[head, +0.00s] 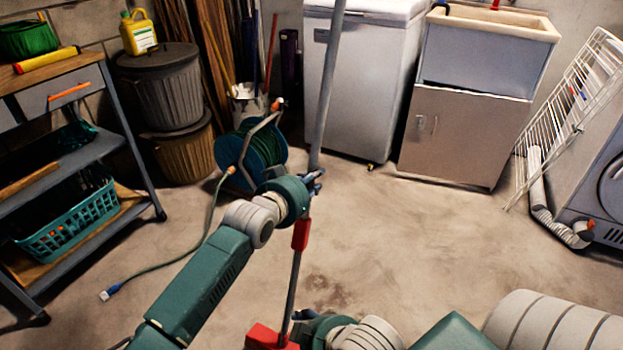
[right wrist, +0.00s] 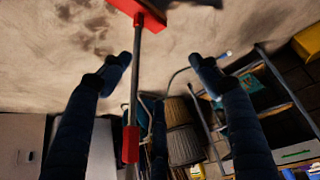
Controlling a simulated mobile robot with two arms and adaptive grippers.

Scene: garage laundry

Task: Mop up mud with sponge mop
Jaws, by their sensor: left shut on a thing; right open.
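The sponge mop (head: 328,90) has a long grey pole with a red grip part and a red head low in the head view. My left gripper (head: 314,183) is shut on the pole above the red grip part, holding it nearly upright. My right gripper (right wrist: 163,66) is open. The mud (head: 328,290) is a dark patch on the floor right of the shaft. It also shows in the right wrist view (right wrist: 92,28).
A hose reel (head: 264,150) stands behind my left gripper, its hose (head: 180,262) trailing on the floor. A shelf cart (head: 140,150) is at left, bins (head: 165,95) behind it. A freezer (head: 355,85), sink cabinet (head: 450,140) and drying rack (head: 580,85) line the back and right. Middle floor is clear.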

